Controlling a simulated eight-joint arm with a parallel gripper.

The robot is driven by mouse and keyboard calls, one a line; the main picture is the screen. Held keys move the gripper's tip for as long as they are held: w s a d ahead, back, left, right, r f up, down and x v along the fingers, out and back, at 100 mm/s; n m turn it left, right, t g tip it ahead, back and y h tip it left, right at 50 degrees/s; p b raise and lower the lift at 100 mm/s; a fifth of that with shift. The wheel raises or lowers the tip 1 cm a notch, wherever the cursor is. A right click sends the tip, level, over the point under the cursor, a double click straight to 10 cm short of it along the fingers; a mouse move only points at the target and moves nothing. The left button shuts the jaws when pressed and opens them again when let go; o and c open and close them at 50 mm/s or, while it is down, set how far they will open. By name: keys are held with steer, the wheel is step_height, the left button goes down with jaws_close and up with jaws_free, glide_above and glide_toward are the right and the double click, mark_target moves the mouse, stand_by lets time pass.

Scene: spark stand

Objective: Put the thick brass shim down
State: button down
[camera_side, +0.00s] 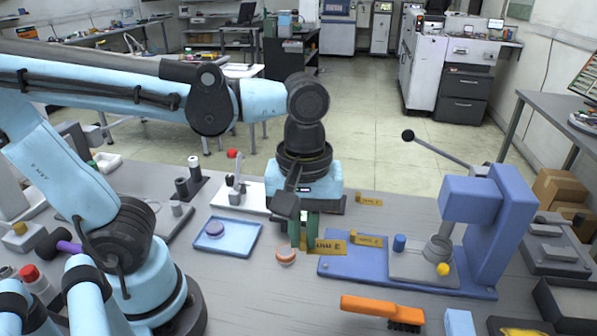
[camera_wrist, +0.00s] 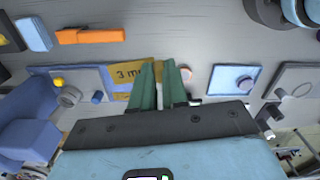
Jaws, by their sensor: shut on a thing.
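My gripper (camera_side: 305,243) points down over the table, with its green fingers shut on the thick brass shim (camera_side: 328,247). The shim is a flat yellow plate with dark lettering and sticks out to the right of the fingers. In the wrist view the shim (camera_wrist: 124,73) reads "3 m", with the rest hidden behind the green fingers of my gripper (camera_wrist: 160,72). I cannot tell whether the shim touches the surface below. A second brass plate (camera_side: 367,240) lies by the blue stand's base (camera_side: 335,272). A third brass plate (camera_side: 369,202) is farther back.
An orange and white round piece (camera_side: 286,256) is close left of the fingers. A blue tray (camera_side: 247,247) with a purple disc (camera_side: 214,229) is farther left. The blue stand (camera_side: 500,225) with its lever rises at right. An orange-handled brush (camera_side: 382,312) lies in front.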

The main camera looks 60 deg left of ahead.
steer(key=w+a+m, duration=0.9)
steer(key=w+a, duration=0.6)
steer(key=w, duration=0.1)
steer(key=w+a+f+n, duration=0.3)
steer(key=w+a+f, duration=0.25)
steer(key=a, duration=0.35)
steer(key=shift+m, duration=0.3)
steer(key=shift+s+d+f, duration=0.1)
steer(key=shift+s+f, duration=0.05)
steer(key=shift+f, duration=1.05)
steer(key=shift+s+d+f, duration=0.1)
steer(key=shift+s+f, duration=0.1)
steer(key=shift+f, duration=1.05)
steer(key=shift+s+d+f, duration=0.1)
steer(key=shift+s+f, duration=0.05)
steer(key=shift+f, duration=1.05)
steer(key=shift+f, duration=0.55)
steer(key=c, duration=1.1)
jaws_free()
